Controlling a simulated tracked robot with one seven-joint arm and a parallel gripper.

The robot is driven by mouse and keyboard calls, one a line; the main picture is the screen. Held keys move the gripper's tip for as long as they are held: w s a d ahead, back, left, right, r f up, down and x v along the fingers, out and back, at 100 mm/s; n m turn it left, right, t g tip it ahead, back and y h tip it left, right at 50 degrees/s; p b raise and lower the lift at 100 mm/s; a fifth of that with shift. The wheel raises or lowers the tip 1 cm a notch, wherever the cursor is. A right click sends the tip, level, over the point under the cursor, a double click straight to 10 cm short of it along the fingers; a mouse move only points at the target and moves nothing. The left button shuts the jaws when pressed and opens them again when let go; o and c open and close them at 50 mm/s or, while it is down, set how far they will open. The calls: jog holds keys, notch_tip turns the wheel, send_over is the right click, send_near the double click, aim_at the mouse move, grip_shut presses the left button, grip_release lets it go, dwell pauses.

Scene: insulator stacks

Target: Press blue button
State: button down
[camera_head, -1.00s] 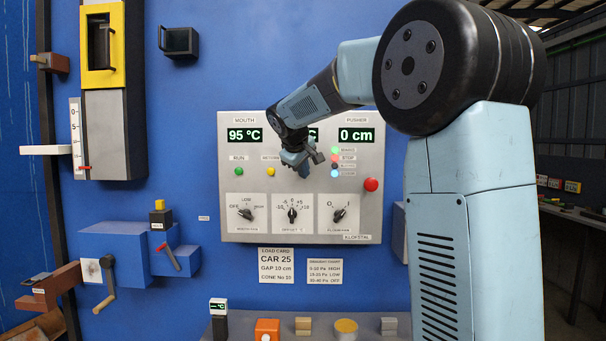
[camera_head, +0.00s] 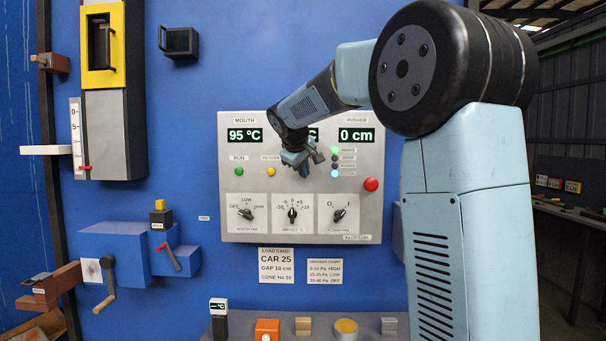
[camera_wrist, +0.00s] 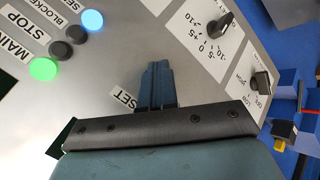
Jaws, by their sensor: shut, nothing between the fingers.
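My gripper (camera_head: 306,163) is in front of the grey control panel (camera_head: 232,215), below the middle display. In the wrist view its fingers (camera_wrist: 157,68) are shut and empty, with tips close to the panel face. I cannot tell if they touch it. A label ending in "SET" (camera_wrist: 127,99) is beside the fingers. No blue button is clearly visible; the spot behind the fingers is hidden. A blue lit round light (camera_head: 343,173) is the lowest in the lamp column, and it also glows in the wrist view (camera_wrist: 92,20).
A red button (camera_head: 371,184) is at the panel's right side. Green (camera_head: 239,171) and yellow (camera_head: 270,171) buttons are left of my gripper. Three knobs are below, including the middle one (camera_head: 292,211). A green lamp (camera_head: 335,150) is lit above two dark lamps.

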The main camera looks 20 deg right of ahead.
jog(key=shift+s, duration=0.1)
jog(key=shift+s+a, duration=0.3)
jog(key=shift+s, duration=0.5)
jog(key=s, duration=0.1)
jog(key=s+a, duration=0.1)
jog(key=s, duration=0.2)
jog(key=shift+s+a, duration=0.25)
jog(key=shift+s, duration=0.1)
dwell(0.6)
jog(key=s+f+m+y, duration=0.1)
jog(key=s+f, duration=0.4)
jog(key=s, duration=0.6)
jog(key=s+f+m+g+y, duration=0.1)
jog(key=s+f, duration=0.5)
jog(key=s, duration=0.6)
jog(key=s+f+m+g+y, duration=0.1)
jog(key=s+f+m, duration=0.3)
jog(key=s, duration=0.8)
notch_tip(320, 180, down, 2)
jog(key=shift+d+y, duration=0.25)
jog(key=shift+y, duration=0.45)
jog(key=c, duration=1.8)
grip_release()
